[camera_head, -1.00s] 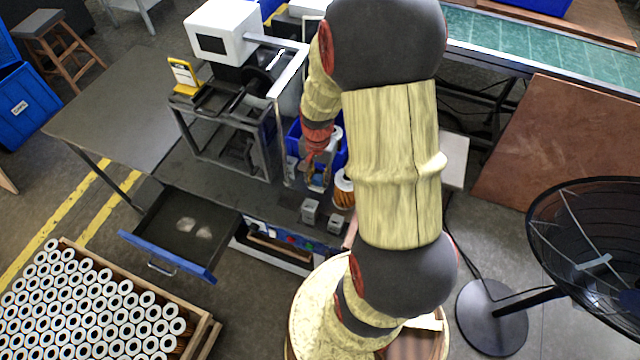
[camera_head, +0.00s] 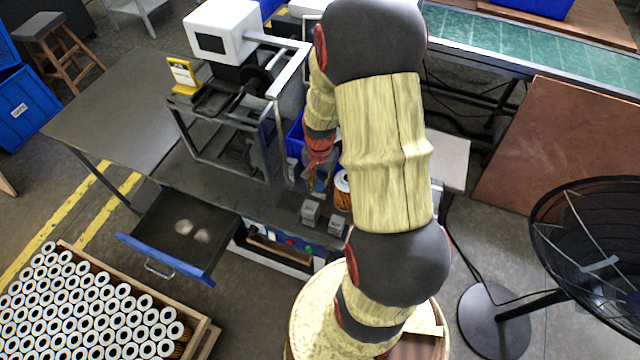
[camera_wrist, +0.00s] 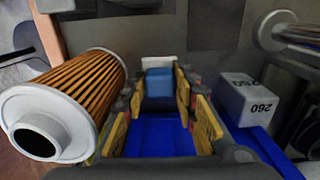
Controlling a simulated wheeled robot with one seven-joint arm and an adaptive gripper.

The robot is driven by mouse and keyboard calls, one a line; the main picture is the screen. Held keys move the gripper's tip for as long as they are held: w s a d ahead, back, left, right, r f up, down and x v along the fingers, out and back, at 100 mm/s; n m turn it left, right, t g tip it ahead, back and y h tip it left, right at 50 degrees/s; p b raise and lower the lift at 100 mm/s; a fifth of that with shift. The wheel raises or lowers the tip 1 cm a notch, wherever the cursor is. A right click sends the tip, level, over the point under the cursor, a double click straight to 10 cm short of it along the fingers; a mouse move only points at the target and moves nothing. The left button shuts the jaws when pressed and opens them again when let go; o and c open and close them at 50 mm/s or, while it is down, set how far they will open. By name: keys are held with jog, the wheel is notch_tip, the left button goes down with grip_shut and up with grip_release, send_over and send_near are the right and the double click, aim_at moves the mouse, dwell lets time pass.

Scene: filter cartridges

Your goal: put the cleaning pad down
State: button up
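In the wrist view, a small blue block with a whitish far edge, which looks like the cleaning pad (camera_wrist: 159,84), sits between the fingertips of my gripper (camera_wrist: 160,92). It nearly fills the gap between the yellow finger pads, and the fingers look shut on its sides. In the head view, my gripper (camera_head: 320,184) points down low over the dark worktop (camera_head: 275,200), beside an orange pleated filter cartridge (camera_head: 343,188). The pad cannot be made out there. Whether it touches the surface below is unclear.
In the wrist view, the filter cartridge (camera_wrist: 85,95) is close left and a grey block marked 260 (camera_wrist: 248,98) close right. Two grey blocks (camera_head: 311,211) stand in front. A blue bin (camera_head: 296,135) is behind. An open drawer (camera_head: 165,245) and a crate of cartridges (camera_head: 205,335) lie left.

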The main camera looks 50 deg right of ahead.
aim_at(320, 184)
jog(key=shift+o, duration=0.3)
notch_tip(320, 184, up, 12)
jog(key=p, duration=0.3)
jog(key=shift+r, duration=0.1)
dwell(0.7)
